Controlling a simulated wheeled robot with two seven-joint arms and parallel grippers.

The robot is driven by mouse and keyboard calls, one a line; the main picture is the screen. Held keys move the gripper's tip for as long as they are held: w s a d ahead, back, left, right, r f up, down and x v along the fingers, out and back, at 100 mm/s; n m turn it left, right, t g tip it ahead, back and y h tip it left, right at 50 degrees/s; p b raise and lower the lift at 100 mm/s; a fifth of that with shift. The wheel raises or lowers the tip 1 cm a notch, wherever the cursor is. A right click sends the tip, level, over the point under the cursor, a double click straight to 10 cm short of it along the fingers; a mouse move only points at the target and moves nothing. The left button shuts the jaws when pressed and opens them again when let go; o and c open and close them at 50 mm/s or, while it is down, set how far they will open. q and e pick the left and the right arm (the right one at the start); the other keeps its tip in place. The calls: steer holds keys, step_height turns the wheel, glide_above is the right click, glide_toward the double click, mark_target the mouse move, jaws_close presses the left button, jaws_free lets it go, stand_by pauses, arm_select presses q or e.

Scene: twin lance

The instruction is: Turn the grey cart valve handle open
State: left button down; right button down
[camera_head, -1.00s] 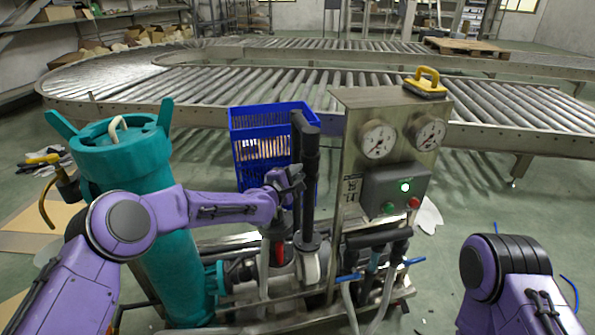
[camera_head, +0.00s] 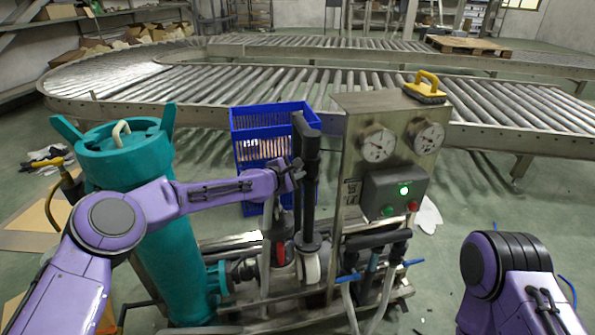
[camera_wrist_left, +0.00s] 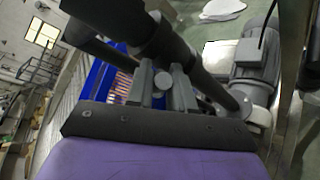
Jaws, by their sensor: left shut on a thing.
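My left gripper (camera_head: 294,176) is beside the upright black pipe (camera_head: 311,205) on the cart. In the left wrist view, its two grey fingers (camera_wrist_left: 163,88) are closed around a small grey piece with a round end (camera_wrist_left: 162,80), which looks like the grey valve handle. The black pipe runs diagonally just beyond the fingers. In the head view my gripper and the pipe hide most of the handle, so I cannot tell its exact angle. My right gripper is out of view; only part of my right arm shows at the lower right.
A teal canister (camera_head: 125,150) stands on the cart's left. A steel panel (camera_head: 352,120) with two gauges and a green-lit box (camera_head: 395,192) stands to the right. A blue crate (camera_head: 270,118) is behind the pipe. A roller conveyor (camera_head: 300,88) crosses the back.

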arm_select(q)
steer(key=c, duration=1.1)
jaws_free()
steer(key=shift+a, duration=0.1)
steer(key=shift+s+a+r, duration=0.15)
steer(key=shift+s+r, duration=0.1)
steer(key=shift+s, duration=0.1)
steer(key=v, duration=0.9)
steer(key=shift+s+a+p, duration=0.2)
steer(key=shift+s+p, duration=0.05)
steer(key=shift+p, duration=0.05)
steer(key=shift+c, duration=0.2)
